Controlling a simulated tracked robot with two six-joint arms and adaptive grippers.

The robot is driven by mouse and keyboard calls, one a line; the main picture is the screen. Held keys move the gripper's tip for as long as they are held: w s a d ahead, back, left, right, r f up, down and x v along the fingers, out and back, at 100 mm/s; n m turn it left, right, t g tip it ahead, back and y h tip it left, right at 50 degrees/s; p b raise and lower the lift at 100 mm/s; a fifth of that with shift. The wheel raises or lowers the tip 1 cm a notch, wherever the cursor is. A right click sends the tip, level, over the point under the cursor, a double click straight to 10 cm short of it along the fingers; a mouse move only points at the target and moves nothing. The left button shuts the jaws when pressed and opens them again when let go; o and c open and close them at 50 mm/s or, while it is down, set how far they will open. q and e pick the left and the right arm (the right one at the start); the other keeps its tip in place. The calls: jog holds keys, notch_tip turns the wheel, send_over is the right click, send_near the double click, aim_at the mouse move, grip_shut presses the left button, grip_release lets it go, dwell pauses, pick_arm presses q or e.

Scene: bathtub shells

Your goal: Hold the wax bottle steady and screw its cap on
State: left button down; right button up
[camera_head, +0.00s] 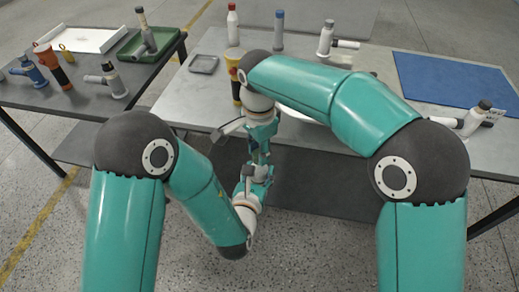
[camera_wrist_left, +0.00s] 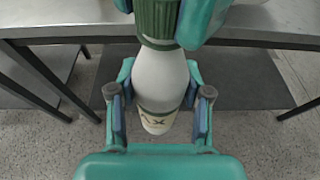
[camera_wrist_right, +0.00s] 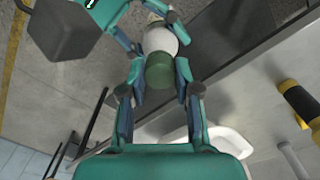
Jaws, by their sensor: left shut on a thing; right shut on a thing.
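The wax bottle (camera_wrist_left: 158,80) is a pale, roughly upright bottle with lettering on its lower side. My left gripper (camera_wrist_left: 158,95) is shut around its body. The ribbed green cap (camera_wrist_left: 157,18) sits at the bottle's top, and my right gripper (camera_wrist_right: 160,75) is shut on it from above. In the right wrist view the cap (camera_wrist_right: 159,70) lies in line with the pale bottle shoulder (camera_wrist_right: 160,38). I cannot tell how far the cap is threaded. In the head view my arms mostly hide bottle and cap, in front of the grey table (camera_head: 340,175).
A blue mat (camera_head: 455,80) covers the table's right part. A red-topped bottle (camera_head: 232,25), a blue-topped bottle (camera_head: 279,30) and a small grey tray (camera_head: 203,64) stand at the back. The left table holds a green tray (camera_head: 128,47), a white tray (camera_head: 95,38) and pipe fittings.

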jog(key=m, duration=0.6)
jog(key=shift+m, duration=0.4)
jog(key=m, duration=0.4)
jog(key=shift+w, duration=0.1)
jog(key=m, duration=0.3)
jog(key=o, duration=0.7)
